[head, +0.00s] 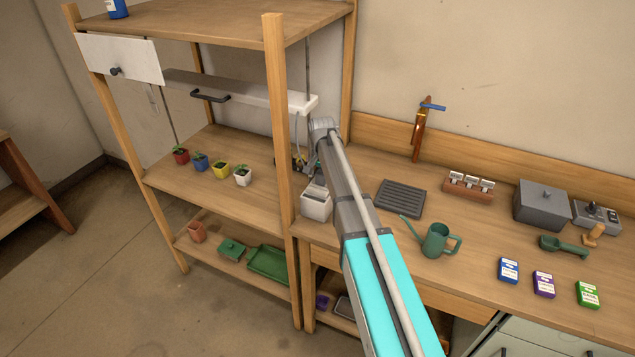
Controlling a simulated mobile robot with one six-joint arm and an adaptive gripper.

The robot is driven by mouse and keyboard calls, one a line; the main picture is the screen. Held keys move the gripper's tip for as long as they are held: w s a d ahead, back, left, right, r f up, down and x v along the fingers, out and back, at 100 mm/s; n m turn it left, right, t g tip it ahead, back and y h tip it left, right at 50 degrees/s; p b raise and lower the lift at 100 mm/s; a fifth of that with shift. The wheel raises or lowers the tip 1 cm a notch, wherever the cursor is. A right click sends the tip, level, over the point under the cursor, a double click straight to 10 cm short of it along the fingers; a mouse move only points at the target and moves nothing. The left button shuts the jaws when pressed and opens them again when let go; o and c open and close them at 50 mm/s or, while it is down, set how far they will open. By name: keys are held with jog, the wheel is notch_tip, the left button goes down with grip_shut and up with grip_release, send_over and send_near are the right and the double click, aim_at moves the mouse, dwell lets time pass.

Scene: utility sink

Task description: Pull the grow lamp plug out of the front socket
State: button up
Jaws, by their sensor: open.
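The grow lamp (309,104) is a long white-edged bar with a dark handle, hung under the top shelf of the wooden rack. A thin pale cord (297,132) drops from its right end towards the bench. My gripper (300,161) is small and partly hidden between the rack's front post and my arm, near the lower end of the cord. It looks open. The plug and the front socket cannot be made out; the post and my arm cover that spot. I cannot tell whether my gripper touches the plug.
The rack post (279,170) stands close left of my gripper. Several potted seedlings (201,162) line the middle shelf. A black tray (400,199) and a green watering can (436,241) are on the bench to the right.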

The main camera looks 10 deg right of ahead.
dwell(0.5)
grip_shut()
